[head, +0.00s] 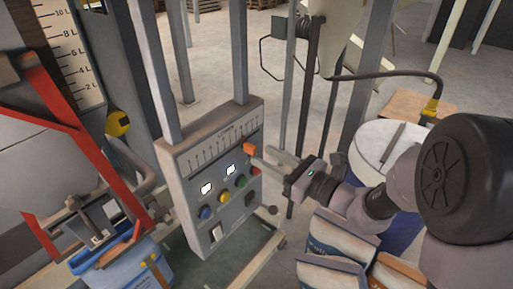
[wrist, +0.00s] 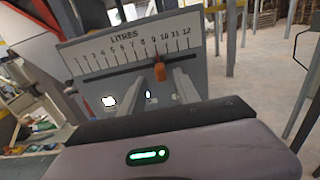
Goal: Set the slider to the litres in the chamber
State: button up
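The slider's orange knob (head: 250,149) sits toward the right end of the slot on the grey control panel (head: 176,170). In the wrist view the knob (wrist: 160,72) stands near the 9 on the LITRES scale (wrist: 130,50), which runs from 1 to 12. My gripper (head: 272,156) reaches in from the right, its fingertips close to the knob. In the wrist view its two fingers are apart, one on each side below the knob; I cannot tell whether they touch it. The chamber's litre gauge (head: 70,50) shows marks from 2 to 10 L; I cannot make out a fill level.
The panel also has two lit displays and several coloured buttons (head: 223,197). A red frame (head: 50,95) and a blue sack (head: 130,268) stand at left. A white-topped drum (head: 385,135) and several filled sacks (head: 335,238) lie near my arm.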

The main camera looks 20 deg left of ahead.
aim_at(256, 151)
jog(key=x, duration=0.4)
jog(key=shift+a, duration=0.1)
grip_shut()
dwell(1.3)
